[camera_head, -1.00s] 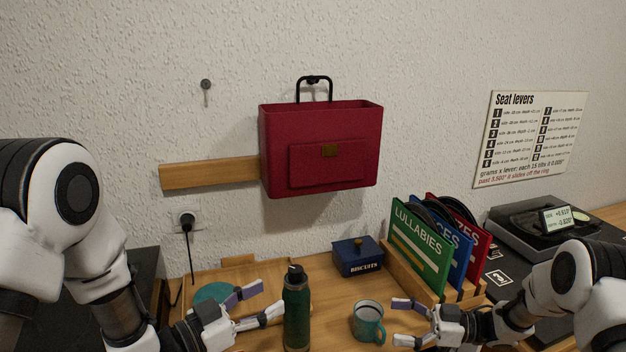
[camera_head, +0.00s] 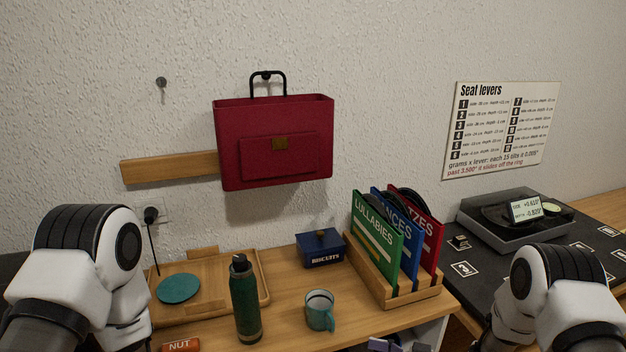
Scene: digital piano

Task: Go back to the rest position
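My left arm (camera_head: 95,260) comes in at the lower left. Its gripper is out of the picture. My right arm (camera_head: 550,290) comes in at the lower right. Only the purple fingertips of my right gripper (camera_head: 401,346) show at the bottom edge, apart from each other with nothing seen between them. The rest of that gripper is cut off by the frame.
A green bottle (camera_head: 245,305), teal mug (camera_head: 320,313) and blue biscuit tin (camera_head: 321,250) stand on the desk. A wooden tray (camera_head: 222,310) bears a teal disc (camera_head: 178,288). Record sleeves stand in a rack (camera_head: 405,297). A red bag (camera_head: 275,120) hangs on the wall.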

